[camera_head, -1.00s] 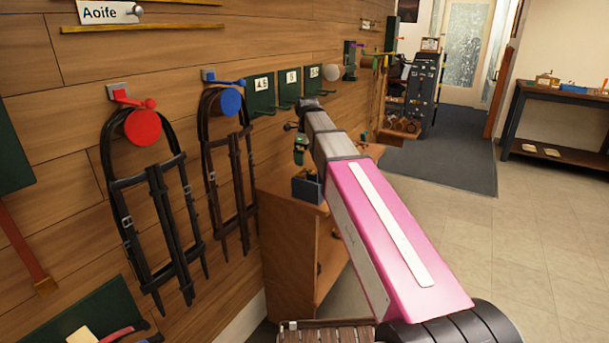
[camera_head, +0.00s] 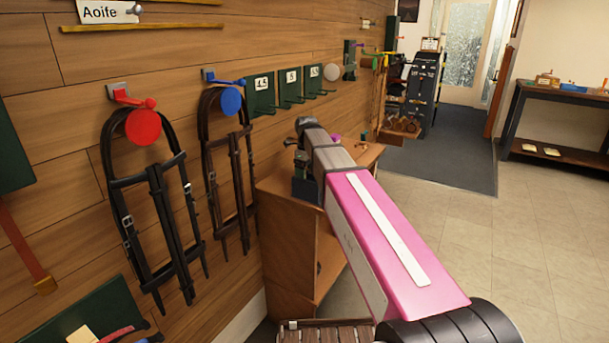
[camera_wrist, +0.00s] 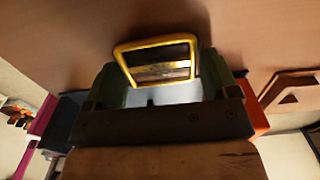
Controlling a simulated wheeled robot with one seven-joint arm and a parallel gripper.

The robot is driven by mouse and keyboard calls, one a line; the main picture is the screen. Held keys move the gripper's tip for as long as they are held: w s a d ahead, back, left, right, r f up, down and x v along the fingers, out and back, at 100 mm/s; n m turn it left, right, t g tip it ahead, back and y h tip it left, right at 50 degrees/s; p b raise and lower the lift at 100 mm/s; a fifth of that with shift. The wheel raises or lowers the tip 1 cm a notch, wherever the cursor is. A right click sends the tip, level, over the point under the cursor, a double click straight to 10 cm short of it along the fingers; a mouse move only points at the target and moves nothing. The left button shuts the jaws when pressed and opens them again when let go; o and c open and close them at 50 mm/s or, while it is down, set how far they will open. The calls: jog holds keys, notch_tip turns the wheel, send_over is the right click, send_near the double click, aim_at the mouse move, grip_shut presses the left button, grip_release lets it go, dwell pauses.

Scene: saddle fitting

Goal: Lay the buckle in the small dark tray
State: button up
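The buckle (camera_wrist: 156,61) is a gold rectangular frame with a crossbar, tilted a little, in the wrist view. My gripper (camera_wrist: 168,80) has green fingers on both sides of it and appears shut on it; the exact contact is hard to see. In the head view my gripper (camera_head: 303,164) is small and partly hidden at the arm's end, low over the near end of the wooden cabinet. A small dark blue open box (camera_head: 305,190) stands there just below it, possibly the dark tray. I cannot tell whether the buckle touches it.
The wooden cabinet (camera_head: 290,240) stands against the plank wall. Two bridles hang left of it on a red hook (camera_head: 143,126) and a blue hook (camera_head: 230,101). Green numbered racks (camera_head: 290,85) jut from the wall above. The tiled floor at right is clear.

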jog(key=c, duration=0.4)
